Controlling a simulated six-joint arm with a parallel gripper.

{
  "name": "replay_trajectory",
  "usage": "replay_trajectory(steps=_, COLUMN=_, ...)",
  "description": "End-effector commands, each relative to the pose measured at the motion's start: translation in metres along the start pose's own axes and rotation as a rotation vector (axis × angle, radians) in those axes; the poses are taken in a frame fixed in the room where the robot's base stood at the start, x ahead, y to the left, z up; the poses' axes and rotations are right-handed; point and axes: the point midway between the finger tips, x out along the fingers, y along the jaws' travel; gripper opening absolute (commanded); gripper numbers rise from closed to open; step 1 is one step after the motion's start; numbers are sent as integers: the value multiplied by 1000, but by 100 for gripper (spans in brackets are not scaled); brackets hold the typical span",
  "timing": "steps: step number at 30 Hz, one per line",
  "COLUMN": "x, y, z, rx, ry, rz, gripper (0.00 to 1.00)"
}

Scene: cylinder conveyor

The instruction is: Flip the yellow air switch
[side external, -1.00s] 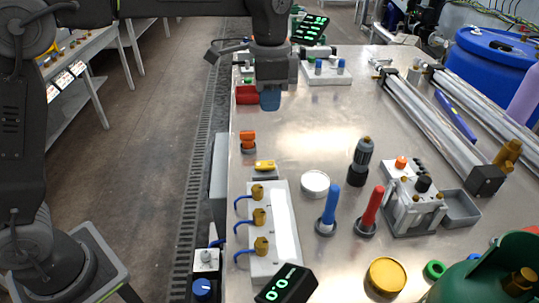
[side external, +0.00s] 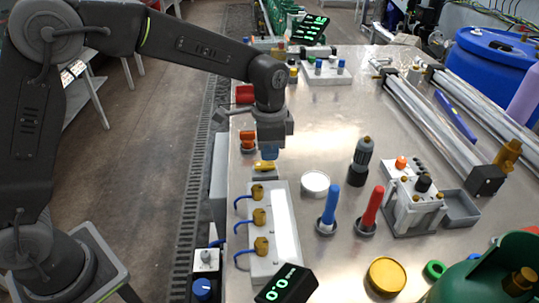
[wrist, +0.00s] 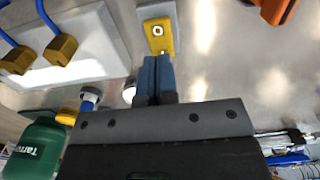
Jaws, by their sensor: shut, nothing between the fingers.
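The yellow air switch (side external: 264,167) sits on a small grey base near the table's left edge, just behind the white block with brass fittings. It also shows in the wrist view (wrist: 158,36), marked with a white "0". My gripper (side external: 270,154) has blue fingers pointing down, just above and slightly behind the switch in the side view. In the wrist view the blue fingertips (wrist: 155,60) are together, empty, and reach close to the switch's near end. I cannot tell whether they touch it.
The white block (side external: 285,225) with brass fittings and blue hoses stands in front of the switch. An orange knob (side external: 247,136) is close to the left of my gripper. A white round lid (side external: 315,182) lies to the right. The table (side external: 325,120) behind it is clear.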

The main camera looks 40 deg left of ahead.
Motion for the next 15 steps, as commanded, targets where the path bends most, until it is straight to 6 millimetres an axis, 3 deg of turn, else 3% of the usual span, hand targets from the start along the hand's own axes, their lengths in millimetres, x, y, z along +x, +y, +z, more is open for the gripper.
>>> replay_trajectory(steps=6, x=16, y=0, z=0, rx=0, ry=0, rz=0, gripper=0)
replay_trajectory(steps=15, x=17, y=0, z=0, rx=0, ry=0, rz=0, gripper=0)
